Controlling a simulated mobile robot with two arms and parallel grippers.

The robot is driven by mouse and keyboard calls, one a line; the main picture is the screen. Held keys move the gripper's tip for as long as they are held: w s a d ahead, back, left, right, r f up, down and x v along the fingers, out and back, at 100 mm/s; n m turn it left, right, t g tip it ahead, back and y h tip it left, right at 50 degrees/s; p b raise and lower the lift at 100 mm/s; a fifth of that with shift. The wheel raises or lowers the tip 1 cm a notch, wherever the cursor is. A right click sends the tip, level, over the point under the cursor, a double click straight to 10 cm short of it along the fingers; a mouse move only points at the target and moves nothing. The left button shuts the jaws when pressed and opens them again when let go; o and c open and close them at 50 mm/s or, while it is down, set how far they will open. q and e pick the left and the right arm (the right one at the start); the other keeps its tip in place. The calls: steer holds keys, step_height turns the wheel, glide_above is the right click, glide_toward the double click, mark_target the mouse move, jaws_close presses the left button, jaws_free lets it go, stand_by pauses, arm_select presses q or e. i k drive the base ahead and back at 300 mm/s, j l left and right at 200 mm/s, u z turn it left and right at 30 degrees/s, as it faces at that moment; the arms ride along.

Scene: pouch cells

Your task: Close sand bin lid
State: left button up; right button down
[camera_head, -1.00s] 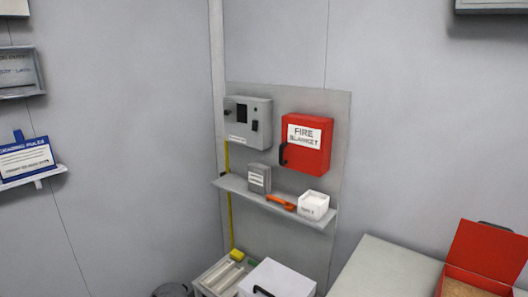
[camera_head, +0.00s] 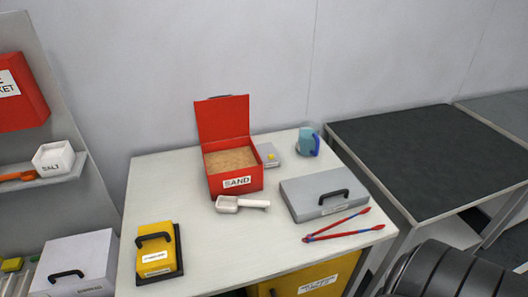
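The red sand bin (camera_head: 236,180) stands on the light table, its front labelled SAND. Its red lid (camera_head: 222,119) is open and stands upright at the back, with a dark handle at its top edge. Tan sand (camera_head: 229,158) shows inside. Neither of my grippers is in view. A black ribbed shape, perhaps part of my arm, shows at the bottom right.
On the table (camera_head: 212,265), a white scoop (camera_head: 242,203) lies before the bin. A grey case (camera_head: 318,193), red tongs (camera_head: 338,228), a blue mug (camera_head: 308,141) and a yellow box (camera_head: 156,250) stand around. A dark-topped bench (camera_head: 425,160) is at right.

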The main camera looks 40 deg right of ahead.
mark_target(226, 117)
steer(key=z, duration=1)
